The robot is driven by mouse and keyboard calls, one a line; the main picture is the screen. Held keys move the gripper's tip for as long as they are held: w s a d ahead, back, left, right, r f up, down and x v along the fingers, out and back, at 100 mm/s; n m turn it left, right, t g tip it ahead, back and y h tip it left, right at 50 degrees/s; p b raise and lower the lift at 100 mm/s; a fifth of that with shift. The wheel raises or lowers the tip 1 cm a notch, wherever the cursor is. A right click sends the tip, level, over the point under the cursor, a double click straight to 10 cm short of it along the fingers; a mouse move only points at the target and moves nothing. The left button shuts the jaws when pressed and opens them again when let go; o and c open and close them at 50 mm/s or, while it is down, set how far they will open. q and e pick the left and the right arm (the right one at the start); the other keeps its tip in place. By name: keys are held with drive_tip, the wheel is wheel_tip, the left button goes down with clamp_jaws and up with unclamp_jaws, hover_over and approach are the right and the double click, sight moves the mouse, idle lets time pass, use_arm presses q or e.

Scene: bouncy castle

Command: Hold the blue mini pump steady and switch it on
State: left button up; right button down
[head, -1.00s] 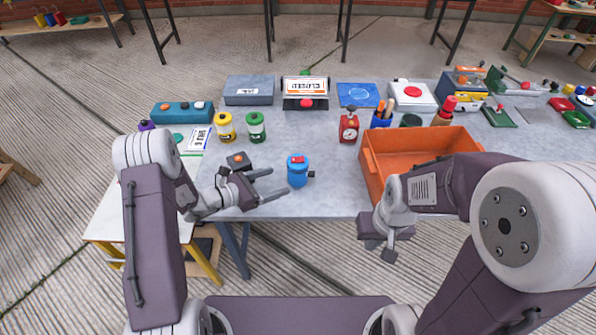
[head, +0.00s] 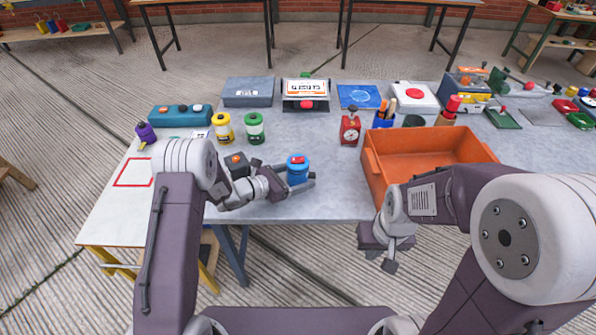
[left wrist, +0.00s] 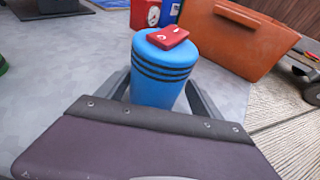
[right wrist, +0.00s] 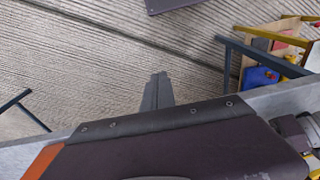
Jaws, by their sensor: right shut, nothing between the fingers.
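The blue mini pump (head: 297,173) stands upright near the front edge of the grey table, with a red rocker switch (head: 297,159) on top. In the left wrist view the pump (left wrist: 158,80) shows dark bands, and the red switch (left wrist: 167,37) is tilted on its top. My left gripper (head: 300,184) is low at the pump, its fingers spread on either side; I see no clear grip on it. The pump hides the fingertips in part. My right gripper (head: 389,260) is shut and empty in front of the table; its closed fingers show in the right wrist view (right wrist: 158,90).
An orange bin (head: 430,159) stands right of the pump. A dark box with an orange button (head: 237,163) is to its left. Yellow (head: 223,128) and green (head: 254,128) canisters and a red gauge device (head: 350,130) stand behind. The table between pump and bin is clear.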

use_arm(q)
drive_tip(key=c, duration=0.8)
use_arm(e)
drive_tip(key=w+a+r+m+h, duration=0.1)
drive_tip(key=w+a+r+m, duration=0.15)
drive_tip(key=w+r, duration=1.45)
drive_tip(key=w+a+r+n+t, duration=0.1)
drive_tip(key=w+a+r+t, duration=0.1)
drive_tip(key=w+a+r, duration=0.4)
drive_tip(key=a+f+n, duration=0.1)
drive_tip(key=a+f, duration=0.1)
drive_tip(key=a, duration=0.6)
drive_tip(key=shift+w+a+n, duration=0.15)
drive_tip(key=shift+a+n, duration=0.15)
drive_tip(key=shift+n, duration=0.05)
